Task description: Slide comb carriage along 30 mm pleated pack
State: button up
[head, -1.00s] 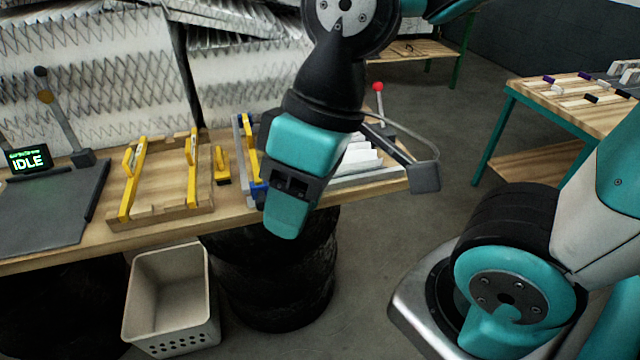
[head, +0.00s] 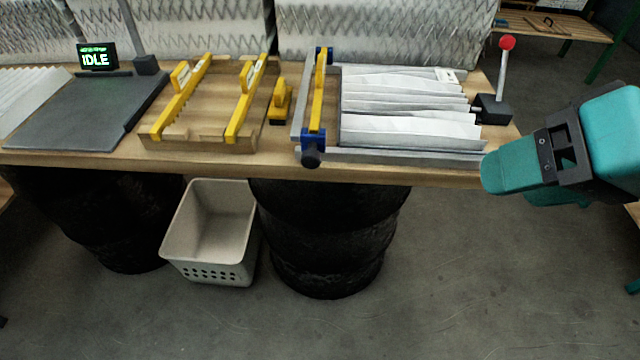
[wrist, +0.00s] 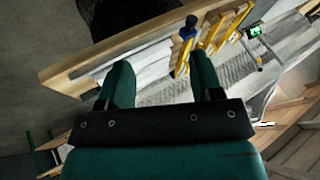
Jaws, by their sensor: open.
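The comb carriage (head: 319,85) is a yellow bar with blue ends and a dark knob at its front. It stands across the grey rails at the left end of the white pleated pack (head: 405,108). The pack lies in the tray between the rails. My gripper (head: 492,172) is at the right, off the bench's front right corner, apart from carriage and pack. In the wrist view my gripper (wrist: 158,82) is open and empty, its two teal fingers spread. The carriage's blue end (wrist: 188,30) shows there beyond the fingers, and the white pack (wrist: 140,68) shows behind them.
A red-knobbed lever (head: 506,43) stands at the pack's right end. Left of the carriage are a small yellow tool (head: 279,104), a wooden frame with yellow bars (head: 200,145), a dark plate (head: 80,115) and an IDLE display (head: 96,57). A bin (head: 212,235) stands below.

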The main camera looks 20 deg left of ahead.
jog(key=w+a+f+m+t+y+b, duration=0.1)
jog(key=a+f+m+t+y+b, duration=0.15)
jog(key=f+b, duration=0.4)
jog(key=w+a+f+m+t+y+b, duration=0.1)
jog(key=w+a+f+m+y+b, duration=0.15)
jog(key=f+b, duration=0.35)
jog(key=m+t+y+b, duration=0.3)
jog(key=m+y+b, duration=0.15)
jog(key=b, duration=1.05)
send_near(315, 162)
jog(key=shift+m+h, duration=0.35)
jog(key=shift+h, duration=0.1)
jog(key=p+x, duration=0.3)
jog(key=p, duration=0.4)
jog(key=p+x, duration=0.3)
jog(key=p, duration=0.3)
jog(key=p+x, duration=0.4)
jog(key=p, duration=0.3)
jog(key=shift+r+p, duration=0.35)
jog(key=shift+w+a+f+p, duration=0.25)
jog(key=shift+a+p, duration=0.1)
jog(key=shift+a, duration=0.15)
jog(key=shift+c, duration=0.2)
